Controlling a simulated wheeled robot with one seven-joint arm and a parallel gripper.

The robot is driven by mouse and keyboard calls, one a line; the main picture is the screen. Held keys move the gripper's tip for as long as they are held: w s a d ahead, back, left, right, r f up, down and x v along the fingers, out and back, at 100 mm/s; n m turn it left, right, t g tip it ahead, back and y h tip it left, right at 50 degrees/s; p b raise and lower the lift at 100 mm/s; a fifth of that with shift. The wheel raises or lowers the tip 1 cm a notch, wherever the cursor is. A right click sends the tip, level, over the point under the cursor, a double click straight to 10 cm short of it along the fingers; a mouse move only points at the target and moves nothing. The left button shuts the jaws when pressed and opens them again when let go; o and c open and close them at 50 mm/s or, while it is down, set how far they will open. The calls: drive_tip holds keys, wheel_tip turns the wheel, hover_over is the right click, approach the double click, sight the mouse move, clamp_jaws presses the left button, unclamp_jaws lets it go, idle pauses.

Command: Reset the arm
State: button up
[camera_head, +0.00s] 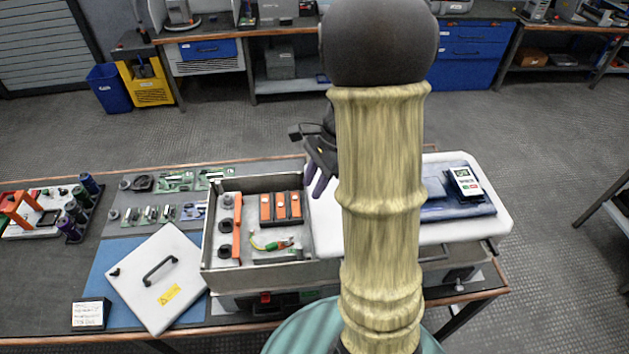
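My arm rises through the middle of the head view, with a tan sleeve and a dark round joint at the top. It hides part of the table behind it. My gripper (317,187) shows to the left of the sleeve, black with purple fingers pointing down. It hangs near the right wall of the open grey box (325,268), by the left end of the white panel (473,226). I see nothing held between the fingers. The gap between them is too small and partly hidden to judge.
The box holds orange-topped blocks (281,208) and a green connector with wires (277,244). A white lid (156,300) with a handle lies left on a blue mat. A dark blue pouch with a card (464,182) lies on the white panel. Circuit boards (176,182) lie at the back left.

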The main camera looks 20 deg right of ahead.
idle(0.3)
drive_tip(key=s+a+n+t+h, duration=0.3)
drive_tip(key=s+a+n, duration=0.4)
drive_tip(key=n, duration=1)
drive_tip(key=shift+f+h, duration=0.2)
drive_tip(key=shift+h, duration=0.6)
drive_tip(key=shift+s, duration=0.1)
